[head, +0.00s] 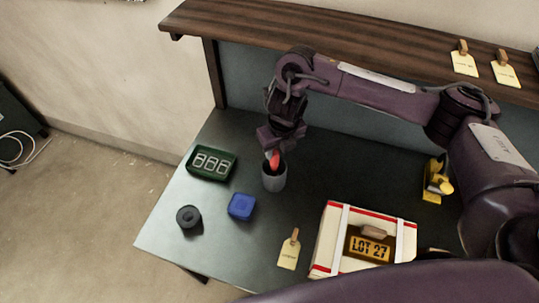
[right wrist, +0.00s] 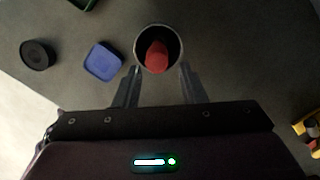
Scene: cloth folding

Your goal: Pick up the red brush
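The red brush (head: 274,160) stands in a grey cup (head: 274,181) on the dark table. Only its red upper part shows above the rim. My right gripper (head: 272,150) is right above the cup, pointing down. In the right wrist view the red brush (right wrist: 157,57) shows inside the round cup rim (right wrist: 137,45). The two fingers of the right gripper (right wrist: 158,80) are apart, one on each side, with nothing seen between them but the view of the cup. Whether the fingers touch the brush cannot be told. My left gripper is not in view.
A green digit display (head: 212,163), a blue box (head: 241,206) and a dark round roll (head: 188,217) lie left of the cup. A white case (head: 330,240) marked LOT 27, a tag (head: 289,252) and a yellow tool (head: 437,182) are to the right. A wooden shelf (head: 350,30) runs behind.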

